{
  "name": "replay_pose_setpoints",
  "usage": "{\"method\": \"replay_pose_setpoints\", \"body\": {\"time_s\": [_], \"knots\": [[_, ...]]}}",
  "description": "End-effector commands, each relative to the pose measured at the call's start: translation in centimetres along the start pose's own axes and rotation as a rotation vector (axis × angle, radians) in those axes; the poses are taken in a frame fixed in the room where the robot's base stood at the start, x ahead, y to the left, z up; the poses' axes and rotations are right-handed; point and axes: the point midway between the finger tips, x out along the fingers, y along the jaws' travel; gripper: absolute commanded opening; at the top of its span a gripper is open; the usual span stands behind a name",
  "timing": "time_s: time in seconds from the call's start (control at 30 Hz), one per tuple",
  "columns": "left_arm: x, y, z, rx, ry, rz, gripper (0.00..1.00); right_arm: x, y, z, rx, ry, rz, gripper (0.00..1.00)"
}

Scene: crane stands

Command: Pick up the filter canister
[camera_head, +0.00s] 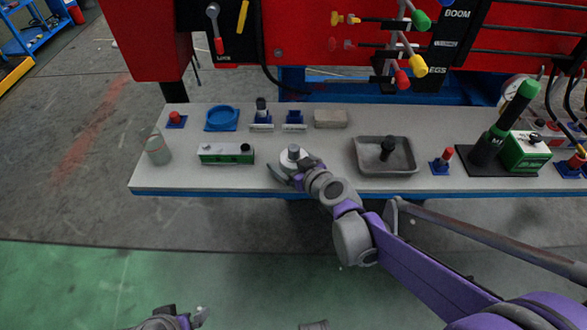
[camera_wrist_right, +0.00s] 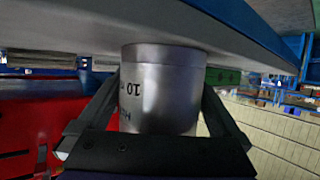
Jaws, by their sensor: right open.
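In the right wrist view the canister (camera_wrist_right: 160,90) is smooth silver metal with dark printing, seen upside down. My right gripper (camera_head: 293,172) is open, with its fingers on either side of the canister. In the wrist view its two dark fingers (camera_wrist_right: 160,105) flank the canister; whether they touch it I cannot tell. My left gripper (camera_head: 183,317) is at the bottom edge of the head view, partly cut off, away from the bench.
A green-and-white box (camera_head: 226,154) lies left of the canister and a grey tray (camera_head: 366,166) stands right. Behind are a grey block (camera_head: 330,119), small blue stands (camera_head: 293,118) and a blue dish (camera_head: 221,117). The red machine with levers (camera_head: 300,40) rises behind the bench.

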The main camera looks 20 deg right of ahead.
Motion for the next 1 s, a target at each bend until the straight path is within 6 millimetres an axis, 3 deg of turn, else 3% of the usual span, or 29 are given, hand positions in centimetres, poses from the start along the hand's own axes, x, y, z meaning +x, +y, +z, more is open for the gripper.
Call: {"method": "replay_pose_setpoints", "body": {"time_s": [0.2, 0.23, 0.77, 1.0], "knots": [[0.01, 0.00, 0.00, 0.000, 0.000, 0.000, 1.00, 0.15, 0.00, -0.07, 0.000, 0.000, 0.001, 1.00], [0.01, 0.00, 0.00, 0.000, 0.000, 0.000, 1.00, 0.15, 0.00, -0.07, 0.000, 0.000, 0.001, 0.96], [0.02, 0.00, 0.00, 0.000, 0.000, 0.000, 1.00, 0.13, 0.00, -0.04, 0.000, 0.000, 0.000, 0.01], [-0.01, 0.00, 0.00, 0.000, 0.000, 0.000, 1.00, 0.10, 0.00, -0.11, 0.000, 0.000, 0.001, 0.00]]}}
